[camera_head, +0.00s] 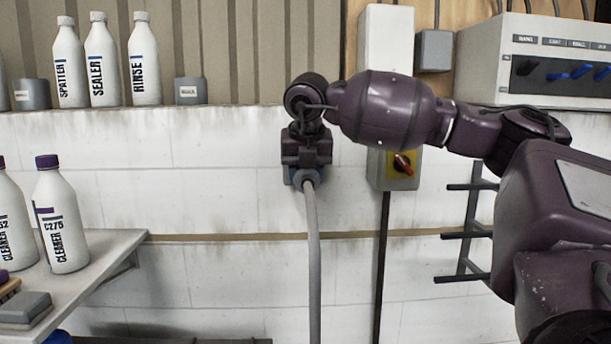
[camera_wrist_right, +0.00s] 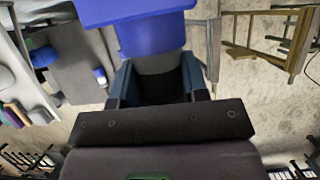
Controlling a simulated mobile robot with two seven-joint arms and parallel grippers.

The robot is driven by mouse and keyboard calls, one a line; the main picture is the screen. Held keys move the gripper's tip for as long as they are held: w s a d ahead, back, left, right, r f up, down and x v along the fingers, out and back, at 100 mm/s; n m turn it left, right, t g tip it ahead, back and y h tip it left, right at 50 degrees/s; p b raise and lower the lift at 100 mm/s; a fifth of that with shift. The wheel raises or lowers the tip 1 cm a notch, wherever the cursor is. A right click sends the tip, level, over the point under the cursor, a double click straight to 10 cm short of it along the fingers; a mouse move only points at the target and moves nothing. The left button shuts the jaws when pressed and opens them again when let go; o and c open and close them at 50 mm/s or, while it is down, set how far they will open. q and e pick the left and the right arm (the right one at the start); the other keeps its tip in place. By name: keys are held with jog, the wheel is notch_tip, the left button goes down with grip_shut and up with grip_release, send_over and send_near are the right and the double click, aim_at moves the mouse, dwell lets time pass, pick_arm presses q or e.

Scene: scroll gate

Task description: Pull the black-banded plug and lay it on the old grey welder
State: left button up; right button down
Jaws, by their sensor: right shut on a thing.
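My right gripper (camera_head: 306,160) is at the white wall in the head view, shut on a plug. In the right wrist view, the fingers of my right gripper (camera_wrist_right: 160,82) stand on both sides of the plug's grey part (camera_wrist_right: 158,62), with a wide blue body (camera_wrist_right: 150,35) beyond them. A grey cable (camera_head: 313,245) hangs straight down below the gripper in the head view. The gripper hides most of the plug, and I cannot make out a black band. I cannot tell whether the plug is still seated. No welder is identifiable. My left gripper is not in view.
A grey switch box with a red knob (camera_head: 403,164) is just right of the gripper. A dark wall rack (camera_head: 468,236) stands below my right arm. A labelled panel (camera_head: 480,65) is upper right. White bottles (camera_head: 102,62) line the upper ledge; a shelf (camera_head: 105,258) is left.

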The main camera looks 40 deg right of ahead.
aim_at(307, 170)
jog(key=shift+s+a, duration=0.15)
jog(key=shift+s+a, duration=0.2)
jog(key=shift+s, duration=0.1)
jog(key=shift+s+a+b, duration=0.25)
jog(key=shift+b, duration=0.15)
jog(key=shift+s+a, duration=0.2)
jog(key=shift+s, duration=0.1)
jog(key=shift+s+a, duration=0.2)
